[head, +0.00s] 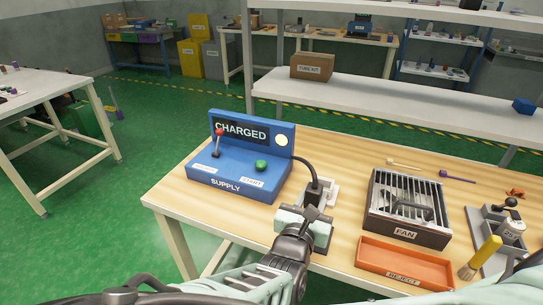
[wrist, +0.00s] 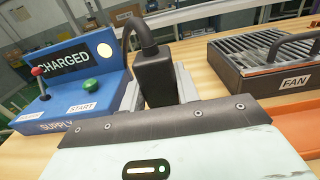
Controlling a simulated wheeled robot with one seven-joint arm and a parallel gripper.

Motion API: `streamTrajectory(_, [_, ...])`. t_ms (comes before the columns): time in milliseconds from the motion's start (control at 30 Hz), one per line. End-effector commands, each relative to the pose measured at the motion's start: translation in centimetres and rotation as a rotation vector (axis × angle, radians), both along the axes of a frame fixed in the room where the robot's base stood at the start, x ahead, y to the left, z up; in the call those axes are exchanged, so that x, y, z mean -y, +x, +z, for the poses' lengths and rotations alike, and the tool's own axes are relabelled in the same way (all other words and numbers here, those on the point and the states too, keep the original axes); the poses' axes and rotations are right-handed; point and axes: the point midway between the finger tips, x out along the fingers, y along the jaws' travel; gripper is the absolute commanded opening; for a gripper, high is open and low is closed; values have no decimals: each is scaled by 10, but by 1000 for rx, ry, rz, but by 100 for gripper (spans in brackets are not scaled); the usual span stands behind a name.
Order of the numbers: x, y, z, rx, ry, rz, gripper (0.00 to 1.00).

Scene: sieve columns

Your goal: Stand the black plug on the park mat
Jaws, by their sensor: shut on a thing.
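The black plug (wrist: 153,78) is a dark upright block with a thick black cable leaving its top. In the head view the plug (head: 314,190) is right of the blue supply box, and its cable runs back to that box. My gripper (head: 316,196) is shut on the plug, with pale grey fingers on both sides of it in the wrist view (wrist: 156,92). The plug's lower end is hidden by my gripper, so I cannot tell whether it touches the table or something under it. I cannot make out a park mat in either view.
The blue supply box (head: 238,155) shows CHARGED, a lit lamp, a red-topped lever and a green button. Right of my gripper are the FAN unit (head: 406,208) and the orange REJECT tray (head: 404,264). Bare wooden tabletop (head: 335,155) shows behind the plug.

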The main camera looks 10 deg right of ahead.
Motion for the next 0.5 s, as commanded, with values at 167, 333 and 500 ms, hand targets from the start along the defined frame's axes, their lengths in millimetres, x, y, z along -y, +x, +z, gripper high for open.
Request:
streamTrajectory(167, [1, 0, -25, 1, -2, 0, 8])
streamTrajectory(333, [1, 0, -38, 1, -2, 0, 8])
streamTrajectory(500, [1, 0, -62, 1, -2, 0, 8])
